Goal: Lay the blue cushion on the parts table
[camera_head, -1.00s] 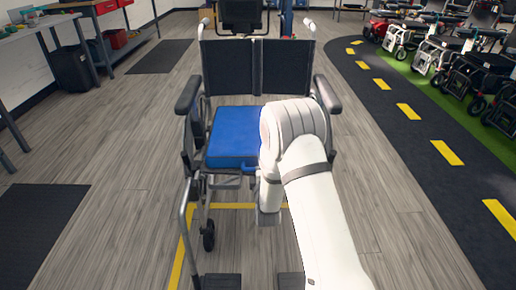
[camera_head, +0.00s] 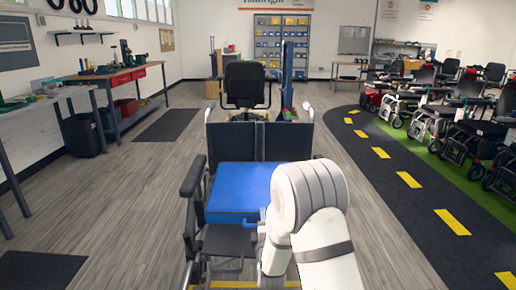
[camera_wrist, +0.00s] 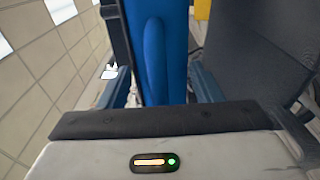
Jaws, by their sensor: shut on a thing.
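The blue cushion (camera_head: 243,187) is held up above the dark seat (camera_head: 228,240) of a wheelchair, in front of its backrest. My gripper (camera_head: 263,222) is shut on the cushion at its near right edge, by what looks like a blue handle; my arm hides much of the grip. In the wrist view the cushion (camera_wrist: 168,50) stands between the fingers of my gripper (camera_wrist: 160,92). A white-topped table (camera_head: 45,100) is at the left and a wooden-topped workbench (camera_head: 115,73) is behind it. I cannot tell which is the parts table.
The wheelchair's left armrest (camera_head: 192,178) stands close beside the cushion. A black office chair (camera_head: 244,84) is behind the wheelchair. The wooden floor (camera_head: 120,190) at the left is mostly clear.

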